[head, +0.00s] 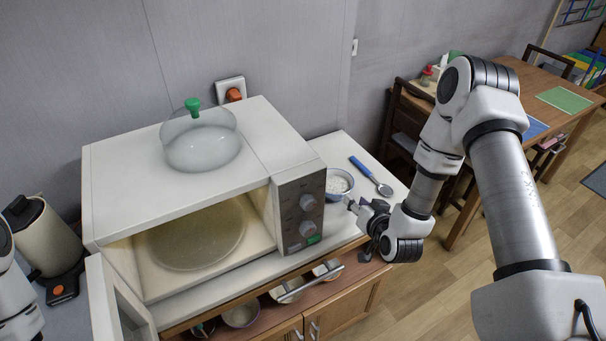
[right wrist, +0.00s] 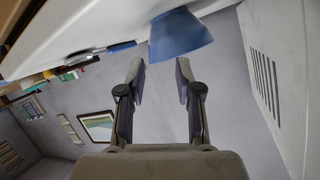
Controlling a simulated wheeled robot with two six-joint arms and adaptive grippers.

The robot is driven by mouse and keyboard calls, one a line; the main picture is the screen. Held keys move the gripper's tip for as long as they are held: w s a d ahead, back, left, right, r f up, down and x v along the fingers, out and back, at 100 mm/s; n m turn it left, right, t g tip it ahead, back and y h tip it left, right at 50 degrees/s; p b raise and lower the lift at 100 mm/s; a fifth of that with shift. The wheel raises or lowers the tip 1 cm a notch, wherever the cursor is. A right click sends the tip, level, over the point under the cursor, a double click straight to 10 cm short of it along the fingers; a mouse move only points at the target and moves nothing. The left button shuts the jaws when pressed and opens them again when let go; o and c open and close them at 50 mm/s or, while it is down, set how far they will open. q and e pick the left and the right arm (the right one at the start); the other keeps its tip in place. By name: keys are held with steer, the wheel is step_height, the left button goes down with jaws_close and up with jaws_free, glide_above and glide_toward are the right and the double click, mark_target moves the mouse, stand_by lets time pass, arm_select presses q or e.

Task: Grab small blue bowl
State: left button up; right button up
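The small blue bowl (head: 337,196) stands on the white counter just right of the microwave and holds something white. The microwave's control panel stands close to its left side. In the right wrist view, the bowl's blue outer wall (right wrist: 180,36) shows at the top, just beyond the fingertips. My right gripper (head: 353,204) is close to the bowl's near right side; in the right wrist view its fingers (right wrist: 160,68) are apart with nothing between them. My left gripper is not in view; only part of my left arm shows at the left edge.
The microwave (head: 120,175) stands open, with a glass plate (head: 195,240) inside and a glass lid with a green knob (head: 203,145) on top. A blue-handled spoon (head: 371,176) lies right of the bowl.

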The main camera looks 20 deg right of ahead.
mark_target(334, 188)
steer(key=shift+w+d+r+m+h, duration=0.15)
steer(key=shift+w+d+r+m, duration=0.1)
steer(key=shift+d+r, duration=0.2)
steer(key=shift+w+d+r+m+h, duration=0.15)
steer(key=shift+w+d+r, duration=0.15)
steer(key=shift+d, duration=0.2)
steer(key=p+x, duration=0.1)
steer(key=x, duration=0.2)
steer(key=p+x, duration=0.1)
steer(key=x, duration=0.3)
steer(key=shift+w+d+r+p, duration=0.1)
steer(key=shift+w+r+p, duration=0.1)
steer(key=shift+p, duration=0.1)
steer(key=shift+s, duration=0.1)
steer(key=shift+c, duration=1)
jaws_close()
